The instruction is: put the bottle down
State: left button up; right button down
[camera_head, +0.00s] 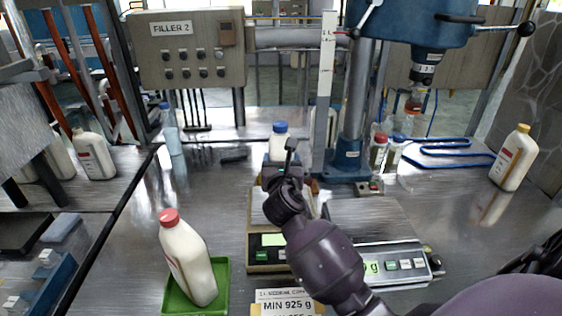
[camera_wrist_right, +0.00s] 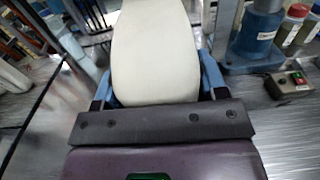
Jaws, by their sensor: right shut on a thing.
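A white bottle with a blue cap (camera_head: 279,145) is held upright by my right gripper (camera_head: 284,178). It stands at or just above the left scale (camera_head: 258,232); my gripper and arm hide its lower part, so I cannot tell whether its base touches. In the right wrist view the pale bottle body (camera_wrist_right: 155,50) fills the space between the blue fingers of my right gripper (camera_wrist_right: 158,88). My left gripper is not in view.
A red-capped white bottle (camera_head: 187,258) stands in a green tray (camera_head: 224,285) at front left. A second scale (camera_head: 375,215) is right of the arm. A yellow-capped bottle (camera_head: 514,158) stands at far right. A sign (camera_head: 285,301) sits in front. Bare metal table lies at centre left.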

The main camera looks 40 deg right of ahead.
jog(key=shift+c, duration=0.8)
grip_release()
jog(key=v, duration=1.2)
jog(key=shift+p, duration=0.3)
jog(key=shift+s, duration=0.15)
